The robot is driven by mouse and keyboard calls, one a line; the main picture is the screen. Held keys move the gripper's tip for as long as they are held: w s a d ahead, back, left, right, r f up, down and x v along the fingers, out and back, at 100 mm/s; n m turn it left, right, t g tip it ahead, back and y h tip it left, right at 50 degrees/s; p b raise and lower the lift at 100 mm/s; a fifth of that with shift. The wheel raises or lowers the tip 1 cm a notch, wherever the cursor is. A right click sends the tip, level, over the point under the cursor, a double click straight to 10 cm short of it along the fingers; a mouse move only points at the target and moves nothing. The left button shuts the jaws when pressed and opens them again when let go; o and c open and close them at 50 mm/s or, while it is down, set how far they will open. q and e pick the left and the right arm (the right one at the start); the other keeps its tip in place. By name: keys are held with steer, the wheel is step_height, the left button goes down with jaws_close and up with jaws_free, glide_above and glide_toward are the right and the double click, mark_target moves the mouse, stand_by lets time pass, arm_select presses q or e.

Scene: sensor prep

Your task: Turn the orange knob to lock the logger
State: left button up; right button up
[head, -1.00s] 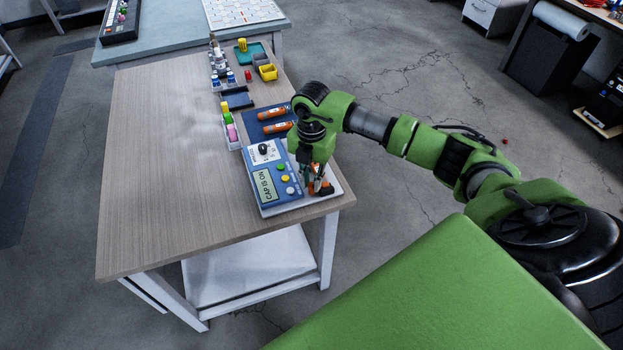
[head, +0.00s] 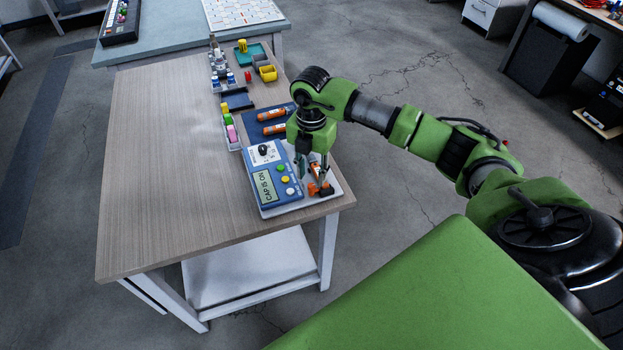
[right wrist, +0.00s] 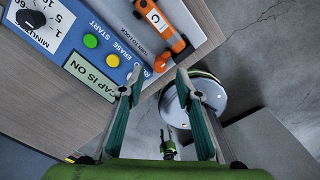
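The orange knob (head: 321,189) is at the near right of the white base, beside the blue panel (head: 262,189). In the right wrist view the knob (right wrist: 161,64) shows small beside the words "TURN TO LOCK". The orange logger (right wrist: 157,22), marked "C", lies just past it; its exact fit is unclear. My right gripper (head: 313,174) is above the base. In the right wrist view its two fingers (right wrist: 160,80) are apart with nothing between them, and the knob lies beyond the tips. The panel display (right wrist: 91,76) reads "CAP IS ON". My left gripper is not in view.
The panel has a black dial (head: 263,150) and green, yellow and white buttons. Two orange cylinders (head: 272,114) lie on a dark blue mat behind. A rack with coloured items (head: 229,127) stands to the left. The table's left half (head: 160,170) is clear.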

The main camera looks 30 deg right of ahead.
mark_target(311, 186)
step_height(311, 186, up, 9)
steer(key=shift+f, duration=0.2)
stand_by(0.5)
